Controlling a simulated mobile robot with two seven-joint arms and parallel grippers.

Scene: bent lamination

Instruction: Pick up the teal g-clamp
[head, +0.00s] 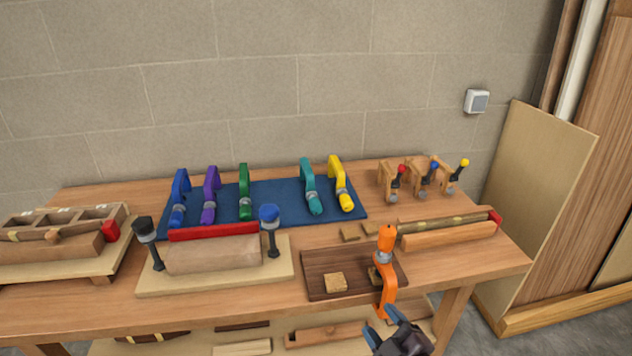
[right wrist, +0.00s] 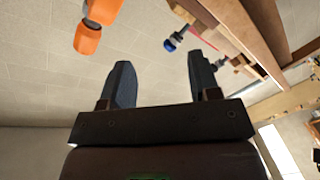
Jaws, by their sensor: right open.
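The teal g-clamp (head: 310,186) stands on the blue mat (head: 268,193) at the back of the bench, between the green clamp and the yellow clamp. My right gripper (head: 380,325) is open and empty at the front edge of the bench, well in front of the teal clamp and lower right of it in the head view. Its two spread fingers also show in the right wrist view (right wrist: 158,82), with nothing between them. The teal clamp cannot be made out in the right wrist view. My left gripper is in neither view.
An orange clamp (head: 386,262) stands at the dark board (head: 322,262), close to my right gripper. Blue (head: 179,197), purple (head: 210,195), green (head: 245,192) and yellow (head: 341,184) clamps share the mat. A clamped wooden form (head: 212,255) stands in front of it. Small wooden clamps (head: 390,182) stand back right.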

